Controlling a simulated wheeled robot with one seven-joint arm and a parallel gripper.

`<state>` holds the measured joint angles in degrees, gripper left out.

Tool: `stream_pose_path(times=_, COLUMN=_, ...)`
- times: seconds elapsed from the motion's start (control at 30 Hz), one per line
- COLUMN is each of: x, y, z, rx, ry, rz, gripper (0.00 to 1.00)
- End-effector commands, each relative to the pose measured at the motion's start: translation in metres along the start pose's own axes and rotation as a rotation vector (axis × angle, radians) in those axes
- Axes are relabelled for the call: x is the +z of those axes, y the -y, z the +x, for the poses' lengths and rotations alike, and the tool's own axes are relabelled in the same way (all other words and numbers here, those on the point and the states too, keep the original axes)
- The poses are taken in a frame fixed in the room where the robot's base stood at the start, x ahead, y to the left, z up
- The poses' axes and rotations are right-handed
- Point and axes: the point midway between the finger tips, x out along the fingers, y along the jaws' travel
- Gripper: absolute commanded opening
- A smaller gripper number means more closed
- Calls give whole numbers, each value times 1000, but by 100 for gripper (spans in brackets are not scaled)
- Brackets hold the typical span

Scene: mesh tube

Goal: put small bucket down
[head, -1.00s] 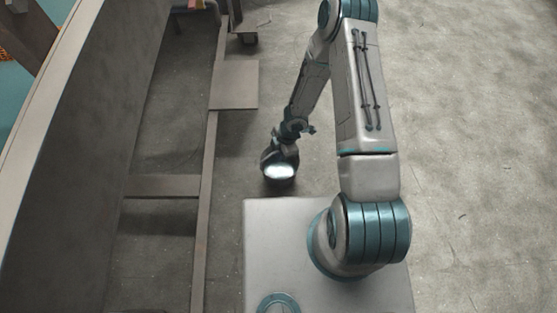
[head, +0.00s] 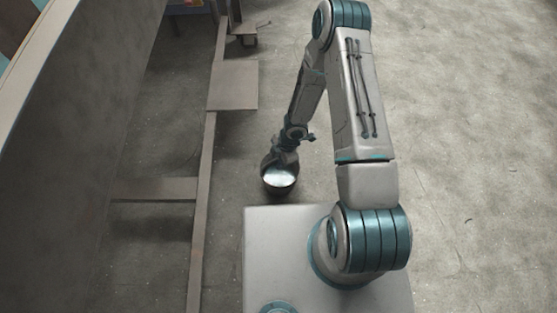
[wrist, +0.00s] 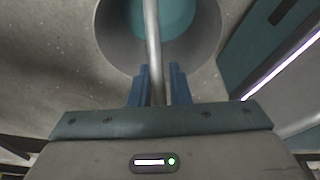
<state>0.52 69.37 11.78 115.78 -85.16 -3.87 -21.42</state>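The small bucket (head: 278,181) is dark and round with a pale, bright interior in the head view. It hangs or stands just beyond the front edge of my base; whether it touches the floor I cannot tell. In the wrist view the bucket (wrist: 108,40) shows a grey wall and a teal interior, with its metal handle (wrist: 152,40) running between my blue fingers. My gripper (wrist: 152,85) is shut on the handle. In the head view my gripper (head: 282,157) is right above the bucket, its fingers too small to make out.
A large brown panel (head: 75,140) stands at the left, with a long rail (head: 203,190) and a flat plate (head: 233,86) beside it. A wheel caster (head: 249,40) is at the far end. The floor at the right (head: 480,150) is clear.

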Motion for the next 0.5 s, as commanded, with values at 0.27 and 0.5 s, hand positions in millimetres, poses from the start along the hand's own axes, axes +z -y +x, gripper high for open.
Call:
stream_pose_path(times=0.27, x=0, y=0, z=0, rx=-1, ry=0, rz=0, gripper=34)
stream_pose_path(times=0.5, x=-2, y=0, z=-10, rx=-1, ry=0, rz=0, gripper=34)
